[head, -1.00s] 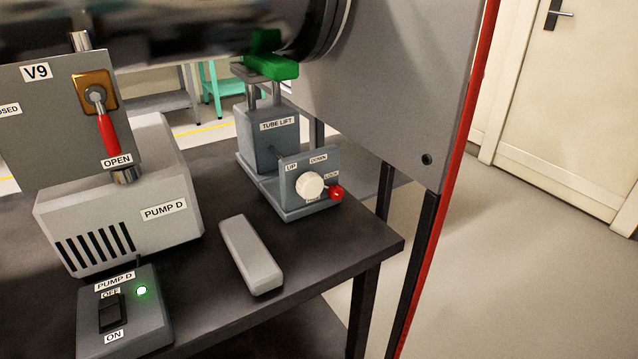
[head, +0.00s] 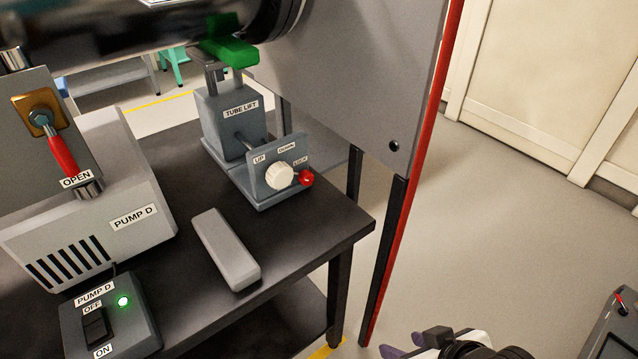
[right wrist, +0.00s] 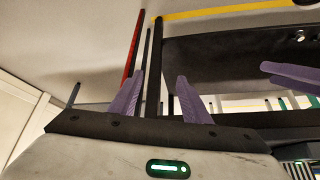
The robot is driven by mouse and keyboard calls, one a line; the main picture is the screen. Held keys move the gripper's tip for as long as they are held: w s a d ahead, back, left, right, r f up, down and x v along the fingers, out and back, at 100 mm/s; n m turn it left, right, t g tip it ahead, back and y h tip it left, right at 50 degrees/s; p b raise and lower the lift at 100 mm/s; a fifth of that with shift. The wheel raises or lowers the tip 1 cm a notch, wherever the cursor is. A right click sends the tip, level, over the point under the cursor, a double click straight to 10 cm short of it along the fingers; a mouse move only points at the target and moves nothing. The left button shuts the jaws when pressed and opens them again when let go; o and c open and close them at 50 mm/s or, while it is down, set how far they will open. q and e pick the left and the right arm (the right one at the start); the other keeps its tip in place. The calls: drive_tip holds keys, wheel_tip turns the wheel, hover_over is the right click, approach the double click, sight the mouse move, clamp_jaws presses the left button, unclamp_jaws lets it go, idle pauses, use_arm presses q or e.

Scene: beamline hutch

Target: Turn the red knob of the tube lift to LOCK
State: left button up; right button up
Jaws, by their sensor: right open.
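The tube lift (head: 232,125) stands on the dark table in the head view. Its front panel (head: 262,183) carries a white knob (head: 279,176) between the UP and DOWN labels. The small red knob (head: 306,178) is at the panel's right edge, just below the LOCK label (head: 300,161). Its exact setting is too small to tell. My right gripper (head: 402,346) is at the bottom edge, well below and right of the lift; it is open and empty in the right wrist view (right wrist: 161,82). Purple fingers at that view's right edge look like my left gripper (right wrist: 290,76).
A grey bar (head: 226,250) lies on the table in front of the lift. Pump D (head: 120,200) and its switch box (head: 122,325) stand to the left. A grey panel with a red edge (head: 425,120) rises right of the lift. Open floor lies right of the table.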

drive_tip(key=w+a+r+n+t+y, duration=0.1)
drive_tip(key=w+a+r+y, duration=0.2)
drive_tip(key=w, duration=0.4)
drive_tip(key=w+a+r+n+t, duration=0.1)
drive_tip(key=w+a+r+t, duration=0.15)
drive_tip(key=w+a, duration=0.35)
drive_tip(key=n+t+y, duration=0.1)
drive_tip(key=n+y, duration=0.1)
drive_tip(key=y, duration=0.1)
approach(309, 178)
drive_tip(key=shift+s+d, duration=0.25)
drive_tip(key=shift+s, duration=0.35)
drive_tip(key=shift+w+a, duration=0.1)
drive_tip(key=shift+w, duration=0.2)
drive_tip(key=b+x, duration=0.2)
drive_tip(key=x, duration=0.7)
drive_tip(key=shift+w+a, duration=0.25)
drive_tip(key=shift+w, duration=0.1)
drive_tip(key=c, duration=1)
